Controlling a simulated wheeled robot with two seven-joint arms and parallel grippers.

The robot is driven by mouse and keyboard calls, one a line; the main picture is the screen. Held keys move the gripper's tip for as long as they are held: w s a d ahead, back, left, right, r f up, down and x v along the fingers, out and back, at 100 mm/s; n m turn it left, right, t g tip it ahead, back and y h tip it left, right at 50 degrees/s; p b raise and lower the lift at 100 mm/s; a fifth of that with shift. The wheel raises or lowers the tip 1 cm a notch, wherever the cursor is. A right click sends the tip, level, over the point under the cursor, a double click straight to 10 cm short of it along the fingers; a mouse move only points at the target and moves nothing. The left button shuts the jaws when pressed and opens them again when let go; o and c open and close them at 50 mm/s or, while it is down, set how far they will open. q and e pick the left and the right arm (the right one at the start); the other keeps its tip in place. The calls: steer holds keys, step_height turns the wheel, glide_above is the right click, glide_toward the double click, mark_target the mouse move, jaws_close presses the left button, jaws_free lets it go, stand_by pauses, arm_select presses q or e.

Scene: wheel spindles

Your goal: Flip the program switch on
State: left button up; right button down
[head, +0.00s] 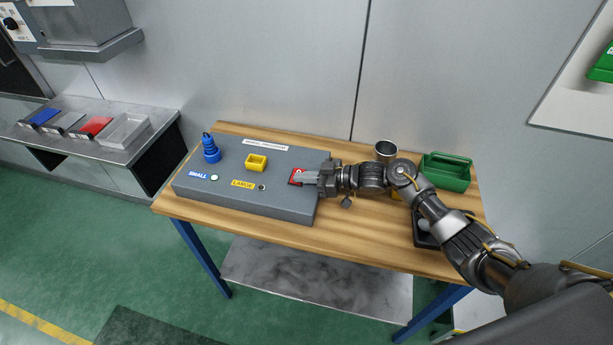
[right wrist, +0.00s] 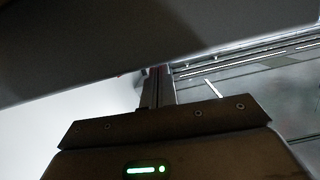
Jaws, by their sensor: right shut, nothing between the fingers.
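A grey control box (head: 222,202) lies on the wooden table in the head view. On its right end is a red switch plate (head: 293,177), mostly covered by my right gripper (head: 303,178). The gripper is shut and empty, its fingertips over or against the plate. Whether they touch the switch, and which way the switch stands, cannot be told. In the right wrist view the shut fingers (right wrist: 157,88) reach up to a dark surface that fills the top. My left gripper is out of view.
The box also bears a blue spindle (head: 211,150), a yellow block (head: 256,162) and labels reading SMALL (head: 197,175) and LARGE (head: 243,184). A metal cup (head: 385,150) and a green bin (head: 446,172) stand at the right, near my arm. The table's front strip (head: 350,246) is clear.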

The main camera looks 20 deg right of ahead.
steer(key=r+p, duration=0.3)
steer(key=r, duration=0.1)
steer(key=shift+s+d, duration=0.25)
steer(key=shift+s, duration=0.15)
steer(key=shift+s+d+f+b, duration=0.15)
steer(key=shift+s+d+b, duration=0.35)
steer(key=shift+d+b, duration=0.25)
arm_select(q)
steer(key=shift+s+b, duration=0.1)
steer(key=shift+b, duration=1)
arm_select(e)
steer(key=v, duration=0.7)
steer(key=shift+s+d+r, duration=0.2)
steer(key=shift+s+r, duration=0.05)
steer(key=shift+r, duration=0.05)
